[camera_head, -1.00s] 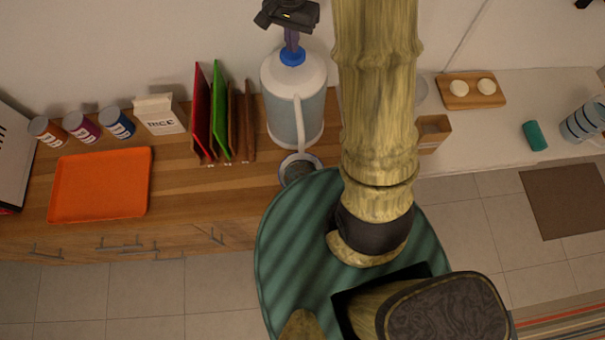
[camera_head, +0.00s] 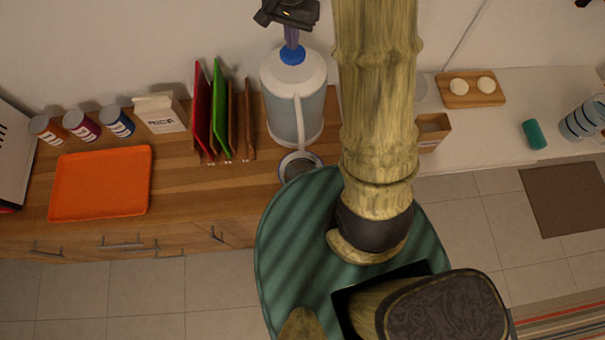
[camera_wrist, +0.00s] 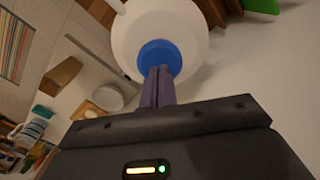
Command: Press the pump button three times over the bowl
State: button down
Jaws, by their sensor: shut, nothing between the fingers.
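The pump dispenser (camera_head: 296,108) stands on the wooden counter near the wall, a white-topped translucent jug with a white spout tube down its front. Its blue pump button (camera_head: 292,55) is on top. My gripper (camera_head: 291,42) is shut and empty, pointing down, with its purple fingertips at or just above the button; contact is unclear. In the wrist view the shut fingers (camera_wrist: 158,74) overlap the blue button (camera_wrist: 160,56) on the white lid (camera_wrist: 190,30). The bowl (camera_head: 300,165) sits under the spout at the counter's front edge, partly behind my base.
Cutting boards (camera_head: 215,115) stand in a rack left of the dispenser. A white carton (camera_head: 160,112), several jars (camera_head: 117,122) and an orange tray (camera_head: 102,184) are farther left. A small wooden box (camera_head: 432,132) and a board with two pale round items (camera_head: 470,91) are right.

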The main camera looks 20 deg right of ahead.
jog(key=shift+f+b, duration=0.35)
jog(key=shift+f, duration=0.7)
jog(key=shift+f+b, duration=0.7)
jog(key=shift+r, duration=0.1)
jog(key=shift+r+p, duration=1.7)
jog(key=shift+r, duration=0.15)
jog(key=shift+r, duration=0.1)
notch_tip(320, 180, up, 6)
jog(key=p, duration=0.5)
